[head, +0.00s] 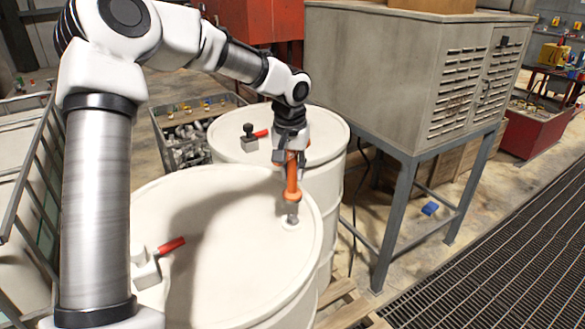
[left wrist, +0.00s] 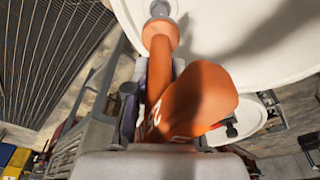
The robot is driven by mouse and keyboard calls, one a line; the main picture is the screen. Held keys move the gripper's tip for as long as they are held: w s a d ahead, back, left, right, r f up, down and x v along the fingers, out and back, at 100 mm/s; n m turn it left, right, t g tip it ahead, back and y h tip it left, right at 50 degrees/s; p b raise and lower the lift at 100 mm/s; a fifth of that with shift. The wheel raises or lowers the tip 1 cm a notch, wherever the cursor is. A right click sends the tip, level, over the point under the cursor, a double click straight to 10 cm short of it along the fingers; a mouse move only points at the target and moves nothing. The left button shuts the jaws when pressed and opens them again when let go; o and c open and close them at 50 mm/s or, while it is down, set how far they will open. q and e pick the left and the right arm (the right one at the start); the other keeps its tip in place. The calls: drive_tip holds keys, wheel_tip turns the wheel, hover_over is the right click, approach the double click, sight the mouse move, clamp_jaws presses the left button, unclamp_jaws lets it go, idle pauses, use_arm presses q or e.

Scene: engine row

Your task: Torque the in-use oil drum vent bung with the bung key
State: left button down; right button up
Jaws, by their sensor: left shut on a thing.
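My left gripper (head: 290,158) is shut on the orange bung key (head: 292,187), which points down over the near white drum (head: 235,195). The key also shows in the left wrist view (left wrist: 158,75), its grey metal tip toward the drum top. The tip is at the vent bung (head: 291,223), a small pale round fitting near the right rim of the near drum's lid. It looks in contact, but I cannot tell how well it is seated. The key hides part of the bung. My right gripper is out of view.
A red-handled tap (head: 172,245) sits on the near drum's left side. A second white drum (head: 325,150) with a similar red-handled fitting (head: 252,138) stands behind. A grey louvred cabinet (head: 385,65) on a stand is at right. A floor grating (head: 500,245) lies beyond.

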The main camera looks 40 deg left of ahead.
sight(293, 193)
use_arm(q)
drive_tip(key=shift+s+d, duration=0.1)
drive_tip(key=shift+d, duration=0.1)
drive_tip(key=shift+f+b, duration=0.25)
drive_tip(key=shift+b, duration=0.1)
drive_tip(key=shift+a+f+b, duration=0.15)
drive_tip(key=shift+f+b, duration=0.75)
drive_tip(key=shift+f, duration=0.45)
drive_tip(key=shift+f+b, duration=1.05)
drive_tip(key=shift+f, duration=0.5)
drive_tip(key=shift+f, duration=0.2)
drive_tip(key=shift+s, duration=0.1)
